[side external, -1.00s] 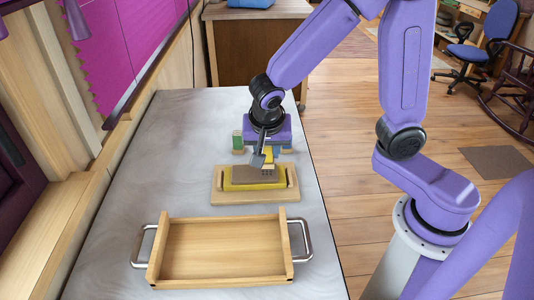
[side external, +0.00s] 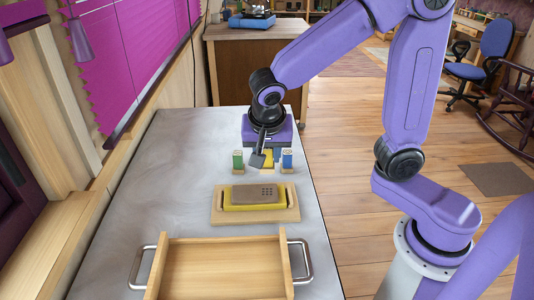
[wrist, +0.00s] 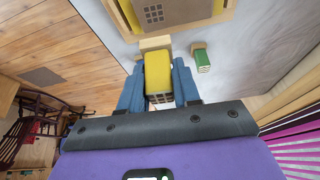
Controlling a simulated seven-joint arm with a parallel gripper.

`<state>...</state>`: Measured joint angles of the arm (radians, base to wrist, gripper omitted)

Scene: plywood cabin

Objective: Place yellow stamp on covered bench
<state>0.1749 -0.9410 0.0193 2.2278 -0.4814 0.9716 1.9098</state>
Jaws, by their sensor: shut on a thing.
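My gripper (side external: 263,154) is at the far part of the grey table, pointing down. The wrist view shows its two blue fingers (wrist: 158,88) shut on the yellow stamp (wrist: 157,72), one on each side. A pale wooden end shows on the stamp. In the side external view the yellow stamp (side external: 268,157) is partly hidden by the gripper, and its gap to the table is unclear. It is between a green stamp (side external: 238,160) and a blue stamp (side external: 287,160). The grey-topped table (side external: 160,190) is the nearest bench surface; I cannot tell whether it is the covered bench.
A yellow block with a dotted brown top (side external: 253,195) sits on a wooden base in front of the stamps. A wooden tray (side external: 222,262) with metal handles stands nearer. The table's left part is clear. A wooden cabinet (side external: 255,65) stands beyond.

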